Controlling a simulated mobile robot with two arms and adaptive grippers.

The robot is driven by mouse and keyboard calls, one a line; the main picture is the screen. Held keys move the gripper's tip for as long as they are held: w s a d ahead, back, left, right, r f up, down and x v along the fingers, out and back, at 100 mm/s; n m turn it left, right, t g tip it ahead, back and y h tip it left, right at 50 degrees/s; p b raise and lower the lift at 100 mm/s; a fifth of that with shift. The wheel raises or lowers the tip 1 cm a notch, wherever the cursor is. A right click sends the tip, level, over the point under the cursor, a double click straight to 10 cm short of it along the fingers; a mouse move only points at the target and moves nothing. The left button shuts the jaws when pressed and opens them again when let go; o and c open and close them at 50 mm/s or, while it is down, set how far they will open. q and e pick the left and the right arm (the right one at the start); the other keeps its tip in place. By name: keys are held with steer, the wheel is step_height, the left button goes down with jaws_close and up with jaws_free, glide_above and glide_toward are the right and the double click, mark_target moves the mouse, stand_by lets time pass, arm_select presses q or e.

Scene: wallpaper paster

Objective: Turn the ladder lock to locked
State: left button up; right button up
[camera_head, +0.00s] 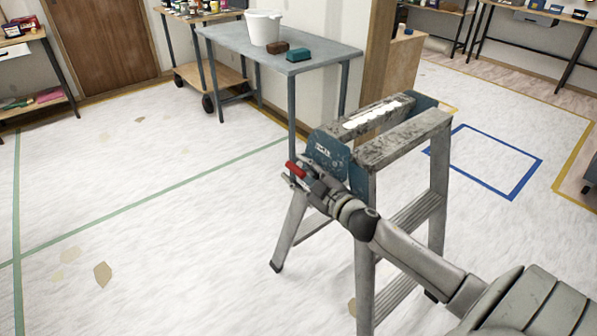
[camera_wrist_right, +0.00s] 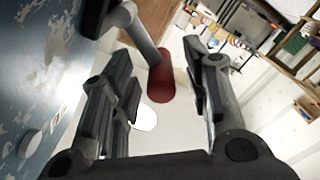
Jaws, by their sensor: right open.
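The grey metal stepladder (camera_head: 408,160) stands upright on the floor, with a worn blue side plate (camera_head: 330,156) at its top. The lock's red grip (camera_head: 291,168) sticks out beside this plate. In the right wrist view the red grip (camera_wrist_right: 160,80) sits at the end of a grey metal rod (camera_wrist_right: 144,38). My right gripper (camera_head: 299,180) is at the lock. Its fingers are open on either side of the red grip in the wrist view, with visible gaps. The blue plate fills the left of that view. My left gripper is out of view.
A grey table (camera_head: 290,50) with a white bucket (camera_head: 263,27), a brown block and a teal block stands behind the ladder. A wooden post (camera_head: 378,52) rises beside it. The floor at left is clear, with green tape lines.

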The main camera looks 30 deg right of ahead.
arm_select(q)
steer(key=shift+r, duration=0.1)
arm_select(e)
steer(key=shift+w, duration=0.35)
jaws_close()
